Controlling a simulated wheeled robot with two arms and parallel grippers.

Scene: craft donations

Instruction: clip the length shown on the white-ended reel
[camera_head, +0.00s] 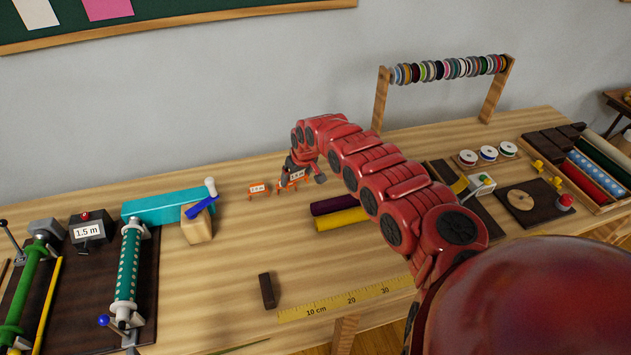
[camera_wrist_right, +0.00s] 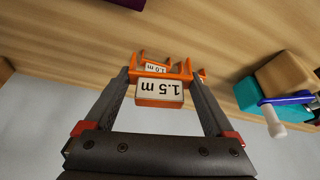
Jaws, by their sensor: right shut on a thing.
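My right gripper (camera_head: 299,178) is shut on an orange clip with a white label, raised just at or above the table; I cannot tell which. In the right wrist view this clip (camera_wrist_right: 160,103) reads 1.5 m, between the two fingers. A second orange clip (camera_head: 259,190) stands on the table to its left; its label reads 1.0 m in the wrist view (camera_wrist_right: 156,68). At the left, a teal reel with white dots (camera_head: 129,262) has white ends. A dark box with a red button (camera_head: 89,231) shows 1.5 m. My left gripper is not in view.
A green reel (camera_head: 32,285) stands left of the dotted one. A teal bar (camera_head: 158,204) and a wooden block with a blue-handled tool (camera_head: 197,226) lie between reels and clips. Purple and yellow rolls (camera_head: 341,219) lie under my arm. A dark block (camera_head: 267,291) and ruler (camera_head: 345,299) lie in front.

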